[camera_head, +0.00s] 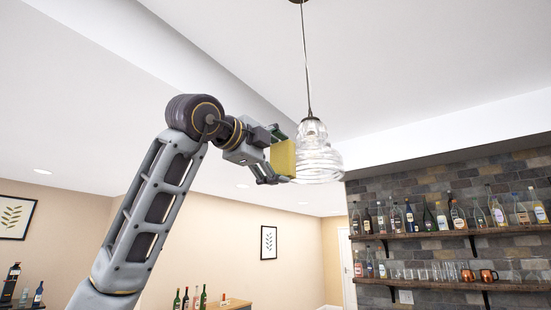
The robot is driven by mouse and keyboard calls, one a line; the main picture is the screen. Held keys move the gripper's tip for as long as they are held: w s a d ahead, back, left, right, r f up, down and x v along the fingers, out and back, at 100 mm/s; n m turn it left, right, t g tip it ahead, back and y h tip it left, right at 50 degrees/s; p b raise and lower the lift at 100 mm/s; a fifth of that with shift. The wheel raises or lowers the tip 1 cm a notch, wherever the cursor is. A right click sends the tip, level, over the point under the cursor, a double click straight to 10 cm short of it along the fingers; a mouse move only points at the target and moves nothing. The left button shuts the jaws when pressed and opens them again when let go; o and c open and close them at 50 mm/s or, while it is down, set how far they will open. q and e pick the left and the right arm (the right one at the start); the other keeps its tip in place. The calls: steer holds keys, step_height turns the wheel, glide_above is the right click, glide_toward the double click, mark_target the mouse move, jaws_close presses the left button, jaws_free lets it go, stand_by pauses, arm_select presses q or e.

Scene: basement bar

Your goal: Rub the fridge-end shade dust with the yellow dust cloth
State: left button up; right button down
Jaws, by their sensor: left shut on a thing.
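A clear glass pendant shade (318,160) hangs on a thin cord from the ceiling, in the upper middle of the head view. My left arm reaches up from the lower left. My left gripper (279,160) is shut on the yellow dust cloth (283,158), which shows as a flat yellow block. The cloth is at the left side of the shade; I cannot tell whether they touch. No dust can be made out on the glass. My right gripper is not in view.
Two wooden shelves (455,236) with bottles, glasses and copper mugs (488,275) line the brick wall at right. More bottles stand low at left and centre. Framed pictures (268,242) hang on the beige walls. The air right of the shade is free.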

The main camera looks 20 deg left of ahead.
arm_select(q)
steer(key=shift+w, duration=0.25)
steer(key=shift+s+d, duration=0.1)
steer(key=shift+d, duration=0.1)
steer(key=shift+s+d, duration=0.35)
steer(key=shift+d, duration=0.55)
steer(key=shift+s+d+b, duration=0.15)
steer(key=shift+d+b, duration=0.15)
steer(key=shift+d, duration=0.2)
steer(key=shift+s+d+b, duration=0.15)
steer(key=shift+s+d, duration=0.15)
steer(key=shift+d, duration=0.5)
steer(key=shift+s+d+b, duration=0.15)
steer(key=shift+s+d, duration=0.1)
steer(key=shift+d, duration=0.5)
steer(key=shift+w+a, duration=0.1)
steer(key=shift+a, duration=0.1)
